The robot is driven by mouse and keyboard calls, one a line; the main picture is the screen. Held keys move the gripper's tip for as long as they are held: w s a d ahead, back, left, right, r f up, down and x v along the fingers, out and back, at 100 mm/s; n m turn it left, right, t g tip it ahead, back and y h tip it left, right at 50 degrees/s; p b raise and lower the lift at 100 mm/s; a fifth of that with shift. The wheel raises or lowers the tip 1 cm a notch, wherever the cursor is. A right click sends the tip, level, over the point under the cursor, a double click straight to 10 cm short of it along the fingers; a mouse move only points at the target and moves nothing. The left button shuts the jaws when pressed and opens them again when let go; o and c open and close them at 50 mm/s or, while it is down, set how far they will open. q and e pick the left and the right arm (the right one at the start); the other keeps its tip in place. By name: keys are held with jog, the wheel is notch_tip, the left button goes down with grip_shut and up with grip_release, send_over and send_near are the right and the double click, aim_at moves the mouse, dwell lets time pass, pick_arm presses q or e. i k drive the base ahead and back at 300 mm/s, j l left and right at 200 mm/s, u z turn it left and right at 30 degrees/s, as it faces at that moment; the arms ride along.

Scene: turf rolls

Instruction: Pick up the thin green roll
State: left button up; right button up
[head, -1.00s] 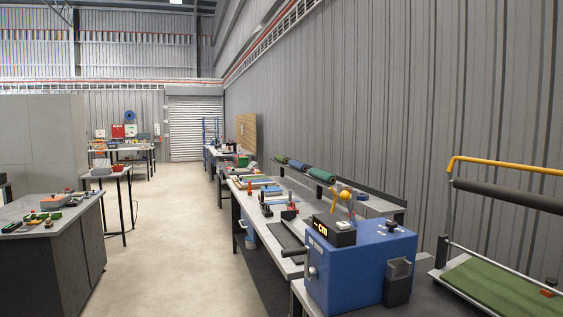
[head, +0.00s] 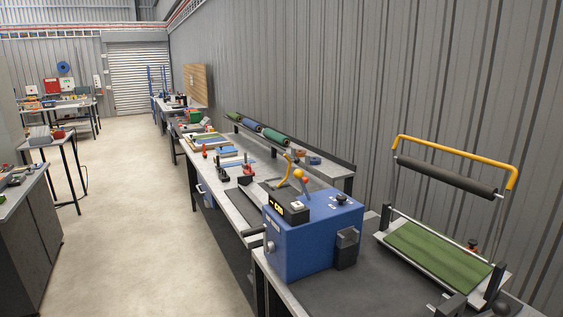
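Several rolls lie in a row on a raised shelf along the wall, behind the long workbench, in the head view. The nearest is a green roll (head: 276,136). A blue roll (head: 250,125) lies beyond it, and a darker green roll (head: 232,116) lies farthest along. The farthest green one looks slimmer, but distance makes it hard to tell which green roll is the thin one. Neither of my grippers is in view.
A blue machine (head: 312,232) stands on the near bench. Right of it is a frame with a yellow handle (head: 455,149), a dark roller (head: 447,175) and a green sheet (head: 438,253). The long workbench (head: 222,176) carries tools. The pale floor (head: 130,230) at left is clear.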

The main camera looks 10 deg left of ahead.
aim_at(234, 116)
jog(key=i+j+u, duration=0.8)
jog(key=i+j, duration=0.15)
jog(key=i+j+u, duration=0.2)
jog(key=i+u, duration=0.15)
jog(key=i, duration=0.25)
jog(key=i+j, duration=0.15)
jog(key=i, duration=2.85)
jog(key=i+j, duration=0.1)
jog(key=i, duration=2.9)
jog(key=i+j+z, duration=0.2)
jog(key=i, duration=0.3)
jog(key=i+z, duration=0.2)
jog(key=i, duration=0.3)
jog(key=i+j+z, duration=0.2)
jog(key=i, duration=0.25)
jog(key=i+j+z, duration=0.2)
jog(key=i+j, duration=0.2)
jog(key=i+j+z, duration=0.1)
jog(key=i+z, duration=0.15)
jog(key=z, duration=0.2)
jog(key=i+j+z, duration=0.2)
jog(key=z, duration=0.25)
jog(key=i+j+z, duration=0.15)
jog(key=z, duration=0.3)
jog(key=i+j+z, duration=0.1)
jog(key=j+z, duration=0.35)
jog(key=i+j+z, duration=0.1)
jog(key=j+z, duration=0.15)
jog(key=z, duration=0.2)
